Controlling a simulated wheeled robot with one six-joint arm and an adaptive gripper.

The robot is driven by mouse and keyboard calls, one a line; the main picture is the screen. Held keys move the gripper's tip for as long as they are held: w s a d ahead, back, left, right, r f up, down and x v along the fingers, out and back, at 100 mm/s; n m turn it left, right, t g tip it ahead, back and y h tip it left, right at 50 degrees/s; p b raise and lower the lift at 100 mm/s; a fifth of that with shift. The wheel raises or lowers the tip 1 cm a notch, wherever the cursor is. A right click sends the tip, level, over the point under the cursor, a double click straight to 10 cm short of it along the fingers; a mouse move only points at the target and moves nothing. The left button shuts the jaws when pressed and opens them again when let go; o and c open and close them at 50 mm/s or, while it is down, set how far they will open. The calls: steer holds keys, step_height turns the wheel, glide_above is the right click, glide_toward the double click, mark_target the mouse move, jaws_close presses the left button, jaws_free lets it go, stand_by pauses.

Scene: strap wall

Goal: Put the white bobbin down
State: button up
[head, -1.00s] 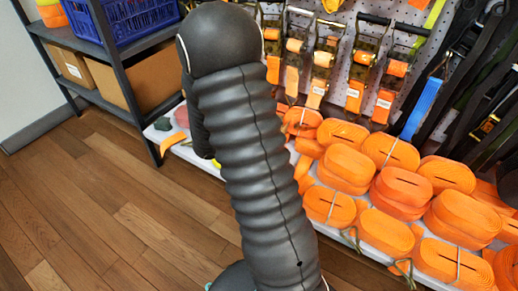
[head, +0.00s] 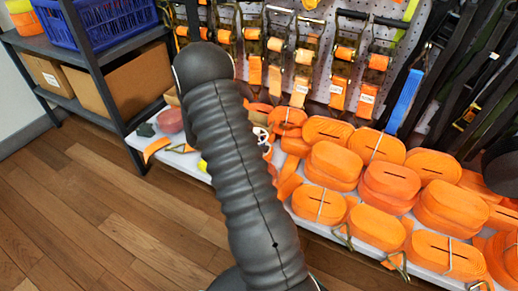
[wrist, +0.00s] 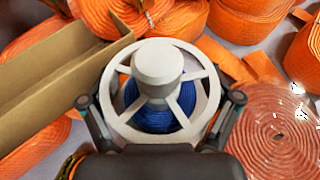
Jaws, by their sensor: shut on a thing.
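The white bobbin (wrist: 158,67) shows in the wrist view, a spoked white wheel with a round hub and blue winding behind the spokes. My gripper (wrist: 160,112) is shut on it, with one dark finger at each side of the rim. Orange strap rolls lie behind and around the bobbin; I cannot tell whether it touches them. In the head view my own arm hides most of the bobbin and gripper; only a small white piece shows beside the arm.
Orange strap rolls (head: 390,185) crowd the white shelf at right. A cardboard piece (wrist: 60,75) stands close left of the bobbin, and a flat reddish coil (wrist: 275,135) lies at its right. Ratchet straps hang behind. A dark rack (head: 100,60) with a blue crate (head: 100,20) stands left.

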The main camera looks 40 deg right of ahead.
steer(key=shift+f+b, duration=0.35)
steer(key=shift+f, duration=1.6)
steer(key=shift+f, duration=0.1)
steer(key=shift+f, duration=0.15)
steer(key=o, duration=1.1)
